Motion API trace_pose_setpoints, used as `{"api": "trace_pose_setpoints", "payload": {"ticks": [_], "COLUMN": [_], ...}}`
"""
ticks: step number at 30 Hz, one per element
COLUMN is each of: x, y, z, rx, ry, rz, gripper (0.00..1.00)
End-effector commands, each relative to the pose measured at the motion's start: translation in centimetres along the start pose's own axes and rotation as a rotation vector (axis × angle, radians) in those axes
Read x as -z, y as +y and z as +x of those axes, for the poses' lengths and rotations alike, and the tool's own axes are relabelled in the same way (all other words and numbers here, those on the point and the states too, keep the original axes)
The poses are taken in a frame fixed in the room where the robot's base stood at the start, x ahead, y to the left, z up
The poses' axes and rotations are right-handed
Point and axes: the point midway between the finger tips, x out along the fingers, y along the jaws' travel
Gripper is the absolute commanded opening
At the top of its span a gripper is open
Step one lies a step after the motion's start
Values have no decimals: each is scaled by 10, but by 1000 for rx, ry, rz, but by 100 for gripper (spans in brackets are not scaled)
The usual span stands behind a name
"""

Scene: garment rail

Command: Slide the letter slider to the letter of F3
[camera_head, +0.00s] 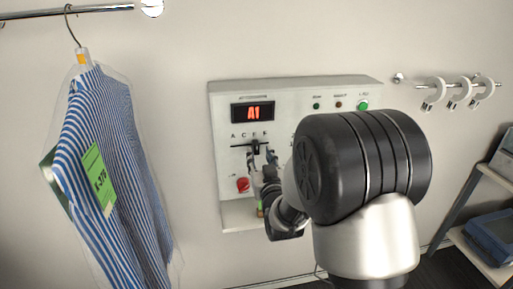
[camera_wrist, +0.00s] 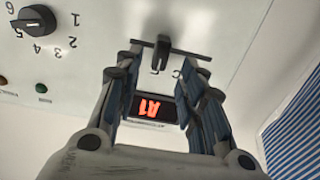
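The letter slider is a dark knob (camera_head: 256,147) on a horizontal slot below the letters A, C, E, F on the wall panel (camera_head: 222,133). It appears near E. The red display (camera_head: 253,113) reads A1. The wrist view shows the panel upside down, with the slider knob (camera_wrist: 162,50) beside the letters E and C; the other letters are hidden by the fingers. My gripper (camera_head: 262,160) is at the slot, just below the knob. In the wrist view my gripper (camera_wrist: 160,66) is open, with one finger on each side of the knob and gaps visible.
A numbered rotary dial (camera_wrist: 35,22) shows in the wrist view; my arm hides it in the head view. A red button (camera_head: 242,184) sits lower left, a green one (camera_head: 363,105) upper right. A bagged striped shirt (camera_head: 112,170) hangs left.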

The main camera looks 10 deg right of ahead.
Motion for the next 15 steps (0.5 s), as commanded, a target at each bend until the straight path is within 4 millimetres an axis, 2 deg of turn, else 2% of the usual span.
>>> {"api": "trace_pose_setpoints", "payload": {"ticks": [1,6,10,15], "x": [-1,0,0,0], "y": [0,0,0,0], "z": [12,40,54,61], "rx": [0,0,0,0], "ry": [2,1,1,-1], "rz": [0,0,0,0], "gripper": [37,37,37,37]}}
